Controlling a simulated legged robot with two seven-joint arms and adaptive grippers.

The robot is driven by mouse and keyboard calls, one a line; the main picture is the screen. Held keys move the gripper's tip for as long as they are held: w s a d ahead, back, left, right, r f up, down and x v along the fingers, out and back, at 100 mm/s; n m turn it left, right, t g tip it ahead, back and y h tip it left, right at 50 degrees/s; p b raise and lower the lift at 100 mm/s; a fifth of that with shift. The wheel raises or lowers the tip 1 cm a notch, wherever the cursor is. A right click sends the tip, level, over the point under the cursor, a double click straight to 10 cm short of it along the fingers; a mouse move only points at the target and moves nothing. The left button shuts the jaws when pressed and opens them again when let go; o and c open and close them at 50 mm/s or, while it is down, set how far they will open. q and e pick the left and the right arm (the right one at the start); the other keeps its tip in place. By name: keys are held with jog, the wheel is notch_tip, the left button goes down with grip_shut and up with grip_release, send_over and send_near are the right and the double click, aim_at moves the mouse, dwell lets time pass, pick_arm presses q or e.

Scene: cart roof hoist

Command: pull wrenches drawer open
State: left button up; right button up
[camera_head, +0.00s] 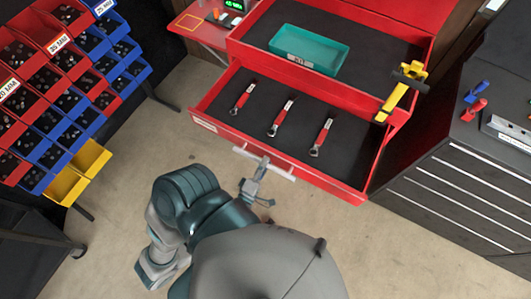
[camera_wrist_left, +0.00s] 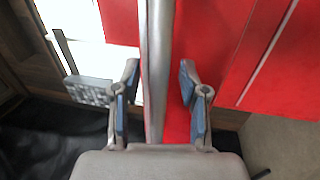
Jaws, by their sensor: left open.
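The red wrenches drawer (camera_head: 340,180) stands pulled out from the red cart in the head view. Several red-handled wrenches, such as this one (camera_head: 282,118), lie on its dark liner. A light bar handle (camera_head: 281,171) runs along the drawer's front. My left gripper (camera_head: 262,165) is at this handle. In the left wrist view the grey handle bar (camera_wrist_left: 157,60) passes between the two open fingers of the left gripper (camera_wrist_left: 157,90), with gaps visible on both sides. My right gripper is not in view.
A teal tray (camera_head: 309,49) and a yellow clamp (camera_head: 401,91) are on the red cart above. A dark cabinet (camera_head: 450,200) stands at the right. A rack of red and blue bins (camera_head: 70,85) is at the left. Bare floor (camera_head: 110,200) lies in front of the drawer.

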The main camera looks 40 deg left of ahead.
pick_arm(q)
jog(key=shift+s+f, duration=0.15)
jog(key=shift+s, duration=0.3)
jog(key=v, duration=1.1)
jog(key=shift+d, duration=0.35)
jog(key=shift+a+f, duration=0.15)
jog(key=shift+a, duration=0.25)
